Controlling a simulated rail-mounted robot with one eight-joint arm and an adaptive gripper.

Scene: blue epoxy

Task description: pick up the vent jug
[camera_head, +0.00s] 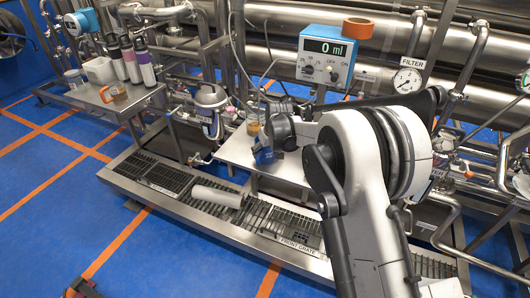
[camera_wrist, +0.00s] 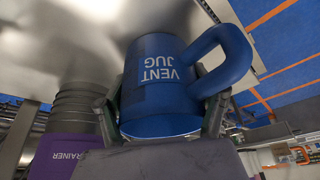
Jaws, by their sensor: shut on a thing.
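The vent jug (camera_wrist: 155,90) is a blue mug-like vessel with a thick looped handle, its "VENT JUG" label upside down in the wrist view. My gripper (camera_wrist: 162,113) has one finger on each side of the jug's body and is shut on it. The handle points to the upper right, clear of the fingers. In the head view, part of the jug (camera_head: 263,156) shows blue at the left end of my arm, near the steel shelf; my arm hides some of it. I cannot tell whether it touches the shelf.
A purple strainer (camera_wrist: 62,152) and a ribbed grey cylinder (camera_wrist: 77,103) are close beside the jug in the wrist view. The steel shelf (camera_head: 236,150) and front grate (camera_head: 296,221) lie below. A control box (camera_head: 326,55) and pipes stand behind.

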